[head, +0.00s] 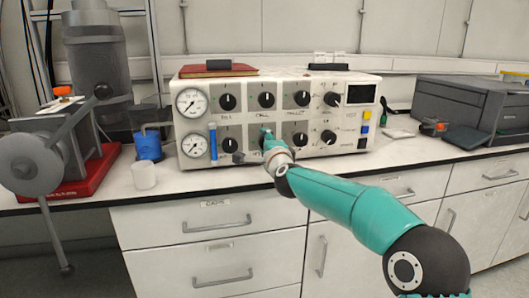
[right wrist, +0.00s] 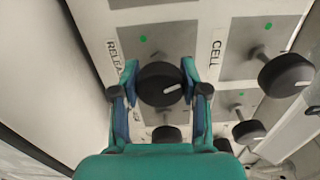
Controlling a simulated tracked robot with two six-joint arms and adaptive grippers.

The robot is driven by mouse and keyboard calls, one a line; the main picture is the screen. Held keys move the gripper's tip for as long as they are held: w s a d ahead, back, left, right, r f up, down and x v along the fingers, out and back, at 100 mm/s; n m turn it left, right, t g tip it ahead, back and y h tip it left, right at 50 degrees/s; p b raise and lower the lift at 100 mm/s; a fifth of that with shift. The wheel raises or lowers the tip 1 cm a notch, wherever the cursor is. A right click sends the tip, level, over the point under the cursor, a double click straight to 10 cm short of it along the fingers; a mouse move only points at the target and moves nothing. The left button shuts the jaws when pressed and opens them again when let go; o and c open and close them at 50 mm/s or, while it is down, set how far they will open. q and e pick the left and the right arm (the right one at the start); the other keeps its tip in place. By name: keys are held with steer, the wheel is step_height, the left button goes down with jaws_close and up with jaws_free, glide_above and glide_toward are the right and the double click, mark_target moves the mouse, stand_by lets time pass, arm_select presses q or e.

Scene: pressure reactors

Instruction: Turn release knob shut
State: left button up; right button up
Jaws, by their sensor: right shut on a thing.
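The release knob (right wrist: 158,85) is black and round with a white pointer mark, seen close up in the right wrist view beside a partly hidden label that starts "RELEA". The two fingers of my right gripper (right wrist: 160,74) are shut on its sides. The pointer mark points to the right and slightly up in that view. In the head view my right gripper (head: 267,137) is at the lower row of the white control panel (head: 345,143) and hides the knob it holds. My left gripper is in neither view.
Other black knobs sit close by, such as one at the right (right wrist: 286,75) in the right wrist view. Two gauges (head: 192,102) and a blue-handled part (head: 213,140) are at the panel's left. A white cup (head: 144,176) stands on the counter; a grey printer-like device (head: 470,105) is at right.

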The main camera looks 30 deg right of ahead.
steer(key=m, duration=0.1)
steer(key=m+b, duration=0.1)
steer(key=m, duration=0.1)
steer(key=m+b, duration=0.1)
steer(key=shift+d+f+m, duration=0.15)
steer(key=shift+f+m, duration=0.15)
steer(key=shift+m, duration=0.1)
stand_by(0.4)
steer(key=o, duration=1.2)
steer(key=shift+c, duration=0.2)
steer(key=shift+r, duration=0.1)
steer(key=shift+v, duration=0.8)
steer(key=v, duration=1)
